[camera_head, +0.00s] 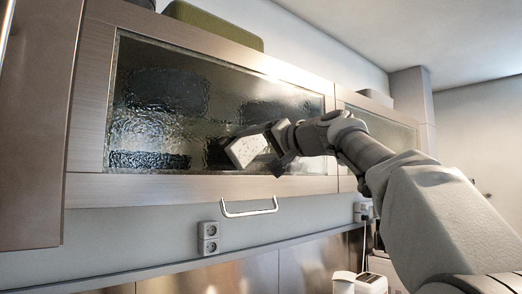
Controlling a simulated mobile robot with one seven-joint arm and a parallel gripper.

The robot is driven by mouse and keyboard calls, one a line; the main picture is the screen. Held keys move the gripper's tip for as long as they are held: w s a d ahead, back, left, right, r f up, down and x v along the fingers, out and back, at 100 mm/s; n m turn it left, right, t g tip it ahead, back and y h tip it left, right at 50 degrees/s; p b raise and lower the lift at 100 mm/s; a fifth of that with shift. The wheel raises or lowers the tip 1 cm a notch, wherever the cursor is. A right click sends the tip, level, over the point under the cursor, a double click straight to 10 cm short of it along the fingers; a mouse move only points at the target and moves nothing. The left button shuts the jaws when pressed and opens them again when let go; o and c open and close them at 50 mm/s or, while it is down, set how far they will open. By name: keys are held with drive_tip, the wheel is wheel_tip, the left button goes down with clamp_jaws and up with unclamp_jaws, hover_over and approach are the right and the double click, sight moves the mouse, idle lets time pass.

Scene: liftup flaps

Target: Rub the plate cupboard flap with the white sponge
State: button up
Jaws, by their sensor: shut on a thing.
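The plate cupboard flap (196,187) is a wood-framed panel with rippled glass, high on the wall and closed. Dark shapes show blurred behind its glass. A metal bar handle (249,209) hangs at its lower edge. My gripper (276,139) is shut on the white sponge (246,150), a pale block, tilted, in front of the lower right part of the glass. I cannot tell whether the sponge touches the glass. The gripper's fingers are small and partly hidden by the sponge.
Another glass-fronted cupboard (380,126) adjoins on the right, partly behind my arm. A tall wooden panel (42,130) stands at the left. A green box (212,25) sits on top. Below are wall sockets (208,238) and a white appliance (370,283).

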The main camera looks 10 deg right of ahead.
drive_tip(key=shift+s+a+b, duration=0.15)
drive_tip(key=shift+s+a, duration=0.35)
drive_tip(key=shift+a, duration=0.25)
drive_tip(key=shift+s+a+b, duration=0.15)
drive_tip(key=shift+s+a, duration=0.3)
drive_tip(key=shift+a, duration=0.25)
drive_tip(key=shift+s+a+b, duration=0.15)
drive_tip(key=shift+s+a, duration=0.35)
drive_tip(key=shift+a, duration=0.25)
drive_tip(key=shift+d, duration=0.1)
drive_tip(key=shift+b+v, duration=1.45)
drive_tip(key=shift+v, duration=1.45)
drive_tip(key=shift+s+d, duration=0.1)
drive_tip(key=b+v, duration=0.1)
drive_tip(key=v, duration=0.1)
drive_tip(key=shift+s+d, duration=0.2)
drive_tip(key=shift+s, duration=0.1)
drive_tip(key=shift+w, duration=0.1)
